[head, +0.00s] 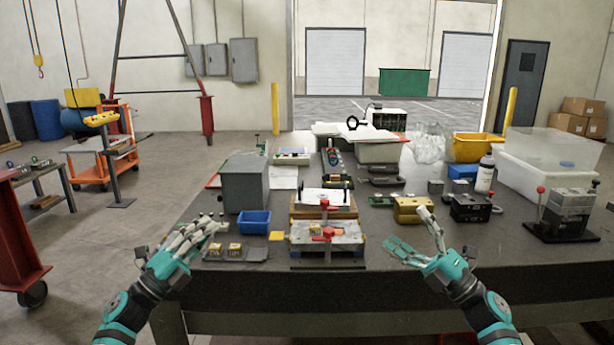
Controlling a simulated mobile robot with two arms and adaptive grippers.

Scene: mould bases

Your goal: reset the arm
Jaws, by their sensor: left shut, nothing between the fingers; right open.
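My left gripper (192,238) is at the left front of the workbench (400,280), beside a small dark tray (250,256) with brass-coloured blocks. It is shut and nothing shows in it. My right gripper (415,236) is over the bench's front part, right of the mould base (345,236). Its fingers are spread and empty. The mould base is a grey plate with red clamp handles, midway between my two grippers. A second, similar base (310,205) with a white sheet on it stands just behind.
A blue bin (254,222) and a grey box (245,183) stand near my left gripper. A yellow block (410,211), a dark block (470,208) and a lever press (566,213) stand around my right side. The bench's front strip is mostly clear.

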